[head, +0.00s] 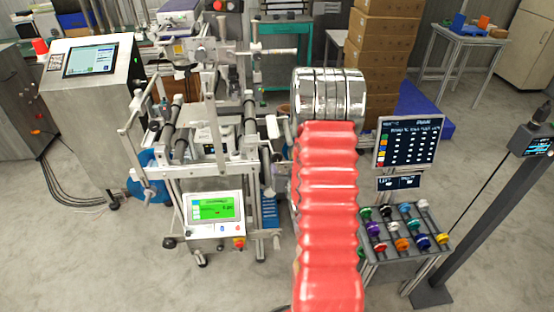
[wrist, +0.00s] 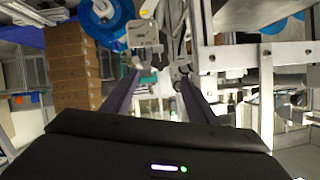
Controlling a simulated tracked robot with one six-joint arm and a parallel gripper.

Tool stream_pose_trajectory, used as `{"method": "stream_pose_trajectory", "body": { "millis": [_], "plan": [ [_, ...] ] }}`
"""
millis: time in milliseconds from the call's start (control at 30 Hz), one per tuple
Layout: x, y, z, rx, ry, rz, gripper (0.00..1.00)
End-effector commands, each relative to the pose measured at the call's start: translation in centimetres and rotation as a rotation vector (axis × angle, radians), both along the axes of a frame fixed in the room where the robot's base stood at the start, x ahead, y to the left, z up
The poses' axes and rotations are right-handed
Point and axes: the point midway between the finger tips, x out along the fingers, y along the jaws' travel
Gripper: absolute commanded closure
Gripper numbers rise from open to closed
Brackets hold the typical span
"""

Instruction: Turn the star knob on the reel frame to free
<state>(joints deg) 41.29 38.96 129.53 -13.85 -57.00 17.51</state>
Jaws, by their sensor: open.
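The reel frame (head: 205,170) stands left of centre in the head view, a light metal frame with dark rollers and a screen with a green display (head: 215,208). In the wrist view my gripper (wrist: 158,82) is open, its two fingers apart with nothing held between them. Beyond the fingertips are a pale grey labelled block (wrist: 143,34), a blue disc (wrist: 106,18) and metal frame parts (wrist: 235,58). I cannot make out the star knob for certain in either view. In the head view my own red and chrome arm hides what lies behind it, and the gripper does not show.
Right of my arm stand a dark display panel (head: 408,141) and a rack (head: 382,257) of several coloured spools. Stacked cardboard boxes (head: 381,55) and a blue bin (head: 425,112) are behind. A grey console (head: 90,110) is at left. The front-left floor is clear.

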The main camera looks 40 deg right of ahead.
Motion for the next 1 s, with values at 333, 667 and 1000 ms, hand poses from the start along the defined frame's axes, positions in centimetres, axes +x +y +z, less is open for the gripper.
{"method": "stream_pose_trajectory", "body": {
  "millis": [333,667,1000],
  "plan": [
    [1.0,-0.5,-0.5,0.0,0.0,0.001,0.47],
    [4.7,-2.5,-2.2,0.001,0.001,0.0,0.47],
    [8.5,-4.6,-3.9,0.0,0.001,0.001,0.47]
  ]
}}
